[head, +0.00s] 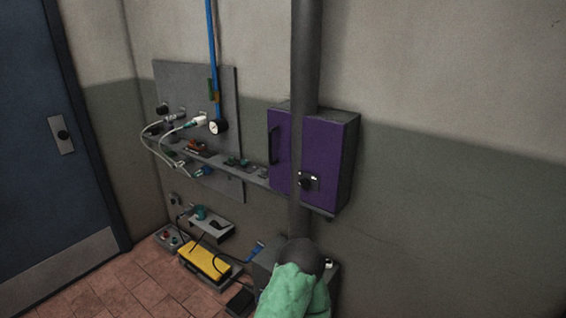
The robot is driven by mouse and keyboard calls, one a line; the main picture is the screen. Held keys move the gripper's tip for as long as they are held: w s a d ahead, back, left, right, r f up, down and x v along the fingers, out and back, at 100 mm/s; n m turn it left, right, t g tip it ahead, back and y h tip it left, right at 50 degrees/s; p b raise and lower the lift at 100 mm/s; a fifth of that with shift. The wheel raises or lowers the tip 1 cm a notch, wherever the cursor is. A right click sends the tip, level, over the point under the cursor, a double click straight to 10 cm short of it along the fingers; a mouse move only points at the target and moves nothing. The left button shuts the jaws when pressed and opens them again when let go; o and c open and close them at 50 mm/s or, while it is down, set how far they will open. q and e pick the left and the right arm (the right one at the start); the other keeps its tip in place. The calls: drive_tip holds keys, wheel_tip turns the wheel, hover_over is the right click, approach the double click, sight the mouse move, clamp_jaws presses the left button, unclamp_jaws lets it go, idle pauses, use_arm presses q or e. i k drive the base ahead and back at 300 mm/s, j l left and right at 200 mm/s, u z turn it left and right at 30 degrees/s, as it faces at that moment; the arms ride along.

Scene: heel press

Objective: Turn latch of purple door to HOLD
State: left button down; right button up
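The purple door (328,150) is the front of a dark grey box on the wall, right of centre in the head view. It looks closed. A dark handle (274,146) is on its left side. The latch (307,182), a black knob on a small light plate, sits low on the door beside the pipe. Its markings are too small to read, so its setting cannot be told. A vertical grey pipe crosses in front of the door and hides a strip of it. Neither of my grippers is in view.
The grey pipe (304,60) stands before the box. Left are a grey panel (215,90) with hoses and a gauge (218,127), and a narrow shelf. Below are a yellow case (205,261) and a green cloth (290,292). A blue door (40,120) is far left. The right wall is bare.

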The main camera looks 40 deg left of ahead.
sight(305, 183)
drive_tip(key=u, duration=1.35)
